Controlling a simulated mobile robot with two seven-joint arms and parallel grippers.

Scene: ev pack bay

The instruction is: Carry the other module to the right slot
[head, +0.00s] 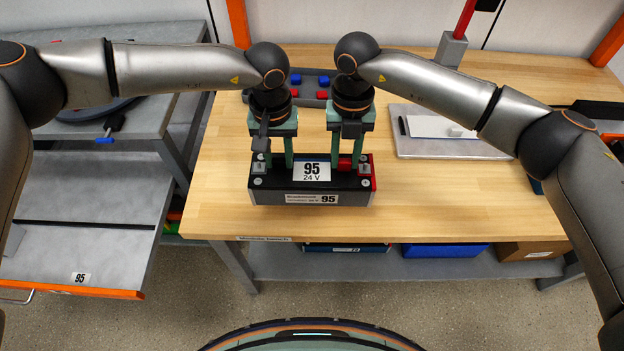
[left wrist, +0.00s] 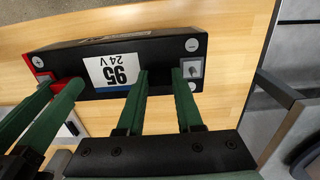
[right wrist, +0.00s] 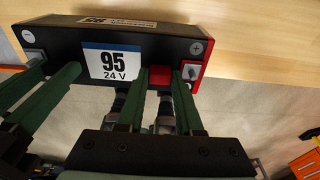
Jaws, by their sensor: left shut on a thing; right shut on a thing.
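The black module (head: 312,188) labelled "95 24 V" is over the wooden bench near its front edge, level, with a red right end. In the head view my left gripper (head: 278,163) points down on its left half, and my right gripper (head: 345,161) on its right half. Both are shut on the module; their exact grip points are partly hidden by the fingers. The left wrist view shows the module (left wrist: 150,62) with green fingers (left wrist: 160,100) against it; the right wrist view shows it (right wrist: 70,45) with fingers (right wrist: 160,100) too. I cannot tell whether it touches the bench. No slot is clearly visible.
The wooden bench (head: 430,205) is clear right of the module. A grey board (head: 450,148) with a white sheet lies behind right. A rack with red and blue pieces (head: 312,82) stands behind my grippers. At left, a grey drawer (head: 100,200) with an orange edge carries a "95" label.

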